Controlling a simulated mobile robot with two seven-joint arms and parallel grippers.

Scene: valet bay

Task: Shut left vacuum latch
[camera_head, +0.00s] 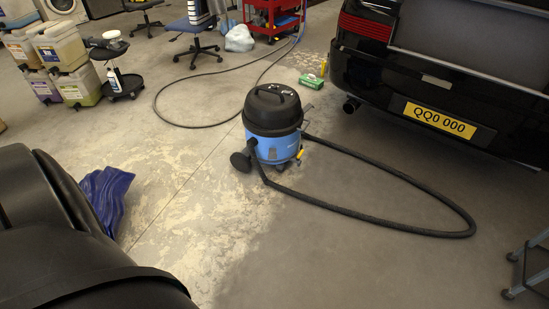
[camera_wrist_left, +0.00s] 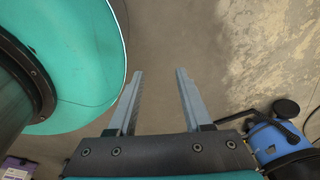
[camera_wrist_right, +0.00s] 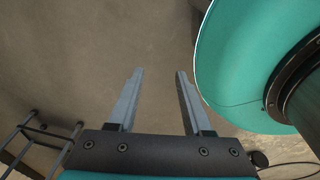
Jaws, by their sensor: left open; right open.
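The vacuum (camera_head: 272,128) stands upright on the floor in the middle of the head view, with a black domed lid (camera_head: 273,104) and a blue tank. A small yellow part (camera_head: 299,154), possibly a latch, shows low on its right side. I cannot make out the left latch or its state. The vacuum also shows in the lower right corner of the left wrist view (camera_wrist_left: 272,138), partly cut off. My left gripper (camera_wrist_left: 160,82) is open and empty above bare floor, apart from the vacuum. My right gripper (camera_wrist_right: 160,82) is open and empty above bare floor.
A black hose (camera_head: 400,212) loops on the floor right of the vacuum. A black car (camera_head: 445,85) stands at upper right. A blue cloth (camera_head: 106,196), a green box (camera_head: 311,81) and a cable (camera_head: 190,125) lie around. A metal frame (camera_head: 528,265) stands at right.

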